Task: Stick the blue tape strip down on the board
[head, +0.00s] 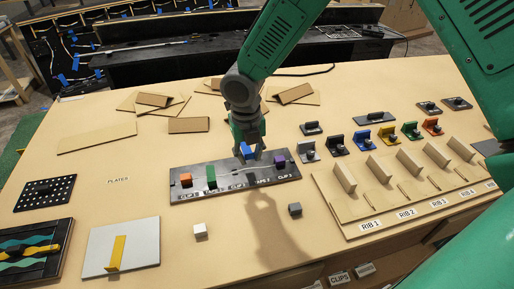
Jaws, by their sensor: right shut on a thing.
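The dark board (197,173) lies flat on the table, with an orange clip (186,180), a green clip (211,176) and a purple clip (280,161) standing on it. A thin pale line runs between the green and purple clips. My right gripper (247,152) points down over the board between those clips. It is shut on a small blue piece (247,150), which looks like the blue tape strip. I cannot tell whether the blue piece touches the board. My left gripper is not in view.
A grey block (295,209) and a whitish block (200,230) sit in front of the board. A wooden rack (343,217) with rib labels and a row of coloured clips stand at the right. Flat wooden plates (189,125) lie behind. A white panel (135,238) is front left.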

